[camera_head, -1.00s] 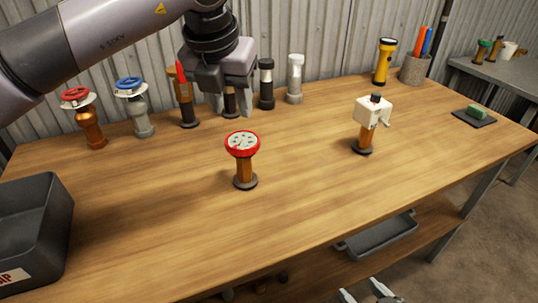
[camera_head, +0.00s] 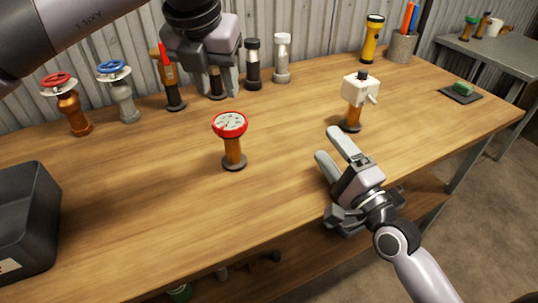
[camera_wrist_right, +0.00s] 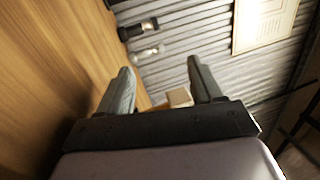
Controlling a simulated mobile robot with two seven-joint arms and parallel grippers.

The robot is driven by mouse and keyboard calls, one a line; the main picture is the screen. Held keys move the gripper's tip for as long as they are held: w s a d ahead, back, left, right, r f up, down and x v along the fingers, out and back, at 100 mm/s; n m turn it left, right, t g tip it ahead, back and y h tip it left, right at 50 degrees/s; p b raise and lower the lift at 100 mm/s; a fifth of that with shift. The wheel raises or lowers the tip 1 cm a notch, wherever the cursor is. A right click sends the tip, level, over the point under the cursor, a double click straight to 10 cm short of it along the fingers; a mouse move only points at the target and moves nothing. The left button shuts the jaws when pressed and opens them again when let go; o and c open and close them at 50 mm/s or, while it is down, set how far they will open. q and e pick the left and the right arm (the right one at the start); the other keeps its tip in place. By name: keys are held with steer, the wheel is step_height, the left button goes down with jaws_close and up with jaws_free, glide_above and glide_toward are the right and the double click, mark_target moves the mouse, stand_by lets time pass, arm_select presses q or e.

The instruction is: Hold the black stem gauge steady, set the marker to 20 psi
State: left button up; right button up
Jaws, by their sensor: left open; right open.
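A gauge with a red-rimmed dial (camera_head: 230,124) stands upright on the table, on an orange-brown stem with a dark base. Its pointer and marker are too small to read. I cannot make out a black stem on it. My left gripper (camera_head: 214,72) is open, behind it near the back row, and partly hides a dark-based upright piece (camera_head: 217,92); contact is unclear. My right gripper (camera_head: 327,143) is open and empty over the front of the table, right of the red gauge. In the right wrist view, its two fingers stand apart.
A white box-headed fitting (camera_head: 360,89) stands just beyond my right gripper. Red-wheel (camera_head: 72,105) and blue-wheel (camera_head: 122,92) valves, a red-tipped piece (camera_head: 171,82), a black cylinder (camera_head: 253,65) and a pale one (camera_head: 282,60) line the back. A dark bin (camera_head: 40,225) is at left.

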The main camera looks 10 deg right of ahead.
mark_target(238, 143)
steer(key=a+m+y, duration=0.1)
steer(key=a, duration=0.1)
steer(key=a+m+g+y, duration=0.1)
steer(key=a+m, duration=0.1)
steer(key=a, duration=0.1)
steer(key=w+a+r+m+g+y, duration=0.1)
steer(key=a, duration=0.2)
steer(key=shift+w, duration=0.1)
steer(key=a+m+g, duration=0.1)
steer(key=f+m+g+y, duration=0.1)
steer(key=m, duration=0.1)
steer(key=a+m+g+y, duration=0.1)
steer(key=shift+w+a+f, duration=0.2)
steer(key=shift+w+a, duration=0.1)
steer(key=m+g, duration=0.1)
steer(key=a+m+g+y, duration=0.1)
steer(key=m, duration=0.1)
steer(key=shift+a+f+y, duration=0.2)
steer(key=shift+f+y, duration=0.1)
steer(key=shift+g, duration=0.3)
steer(key=shift+x, duration=3.5)
jaws_close()
